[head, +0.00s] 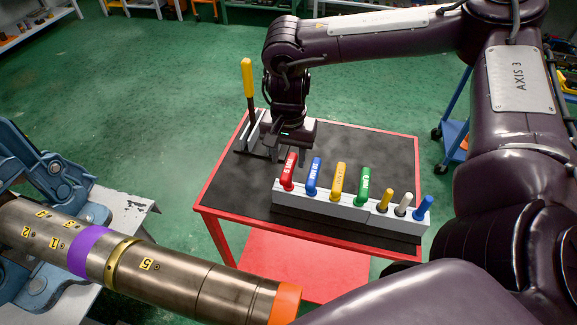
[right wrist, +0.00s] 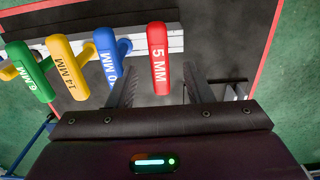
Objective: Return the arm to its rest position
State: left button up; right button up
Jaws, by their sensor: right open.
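My right arm reaches over the small table in the head view. Its gripper (head: 291,150) is open and points down behind the left end of the tool block (head: 325,205). The red-handled 5 MM tool (head: 288,172) stands upright in that block, close to the gripper. In the right wrist view the red handle (right wrist: 160,60) shows between the two spread fingers; I cannot tell whether they touch it. My left gripper is not in view.
Blue (head: 314,176), yellow (head: 338,180) and green (head: 362,188) handles stand beside the red one, with smaller tools farther right. A yellow-handled tool (head: 247,80) stands upright left of the gripper. A metal pipe (head: 190,275) lies in the blue vise at left.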

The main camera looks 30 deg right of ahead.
jog(key=shift+r, duration=1.45)
